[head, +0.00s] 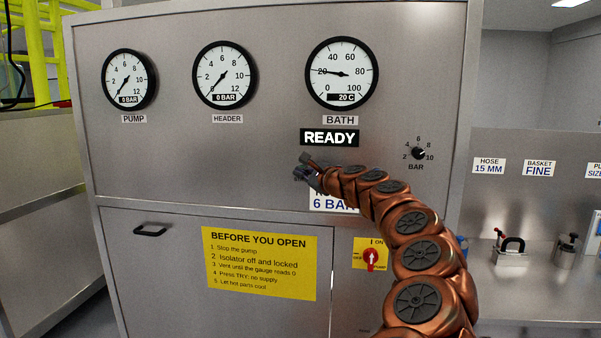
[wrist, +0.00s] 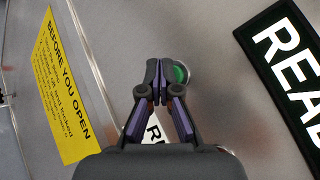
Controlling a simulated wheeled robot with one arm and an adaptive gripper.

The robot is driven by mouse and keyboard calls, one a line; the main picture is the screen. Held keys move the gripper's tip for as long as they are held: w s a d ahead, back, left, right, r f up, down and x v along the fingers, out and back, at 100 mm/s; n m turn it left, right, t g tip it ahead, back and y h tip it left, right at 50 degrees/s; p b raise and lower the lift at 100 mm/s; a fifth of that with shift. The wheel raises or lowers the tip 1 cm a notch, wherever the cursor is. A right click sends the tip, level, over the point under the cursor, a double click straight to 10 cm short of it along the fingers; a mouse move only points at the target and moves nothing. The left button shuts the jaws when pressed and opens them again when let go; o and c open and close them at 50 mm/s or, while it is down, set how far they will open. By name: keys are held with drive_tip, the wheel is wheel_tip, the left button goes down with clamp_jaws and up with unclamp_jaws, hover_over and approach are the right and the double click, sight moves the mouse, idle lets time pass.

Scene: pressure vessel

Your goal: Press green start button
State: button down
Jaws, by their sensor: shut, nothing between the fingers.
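The green start button (wrist: 181,73) shows in the wrist view as a round green cap in a metal ring on the steel panel. My gripper (wrist: 158,68) is shut and empty, and its fingertips cover the button's left part. I cannot tell from this view whether the tips touch it. In the head view my gripper (head: 302,166) is at the panel just below the READY display (head: 330,138), and the button is hidden behind it.
Three gauges (head: 341,73) line the panel's top. A pressure knob (head: 418,153) is right of my arm. A red isolator switch (head: 371,257) and a yellow notice (head: 261,262) are below. A steel bench with tools (head: 511,250) stands at right.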

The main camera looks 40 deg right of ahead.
drive_tip(key=shift+w, duration=0.1)
idle(0.6)
drive_tip(key=shift+w+d, duration=0.2)
drive_tip(key=shift+d, duration=0.2)
drive_tip(key=shift+a, duration=0.1)
drive_tip(key=shift+s+a+p, duration=0.2)
drive_tip(key=shift+a+p, duration=0.1)
idle(0.3)
drive_tip(key=s+a, duration=0.1)
drive_tip(key=a, duration=0.1)
drive_tip(key=s+a, duration=0.2)
drive_tip(key=a, duration=0.1)
drive_tip(key=shift+s, duration=0.2)
idle(0.3)
idle(0.8)
